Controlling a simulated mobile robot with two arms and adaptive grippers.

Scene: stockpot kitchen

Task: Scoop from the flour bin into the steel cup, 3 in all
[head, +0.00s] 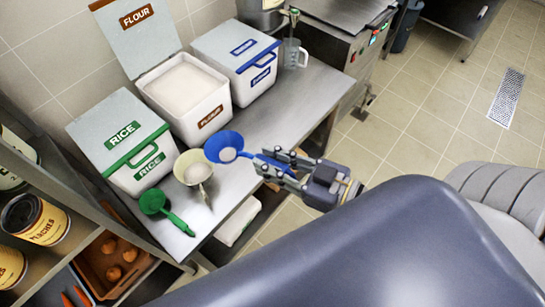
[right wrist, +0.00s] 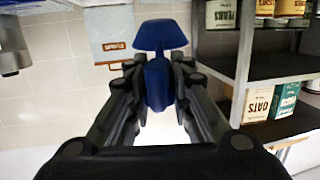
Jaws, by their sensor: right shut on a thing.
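The flour bin (head: 190,112) is white, stands on the steel counter with its lid (head: 137,32) raised, and holds white flour. My right gripper (head: 275,163) is shut on the handle of a blue scoop (head: 226,146), which also shows in the right wrist view (right wrist: 160,36). The scoop is over the counter's front edge, in front of the flour bin and apart from it. A pale patch shows in its bowl; I cannot tell whether it is flour. A grey cup with a handle (head: 291,54), probably the steel cup, stands at the counter's far end. My left gripper is out of view.
A closed rice bin (head: 115,140) and a closed blue-lidded bin (head: 236,55) flank the flour bin. A cream scoop or funnel (head: 193,168) and a green scoop (head: 156,204) are at the front left. Shelves with cans (head: 42,222) are at left. The counter's right half is mostly clear.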

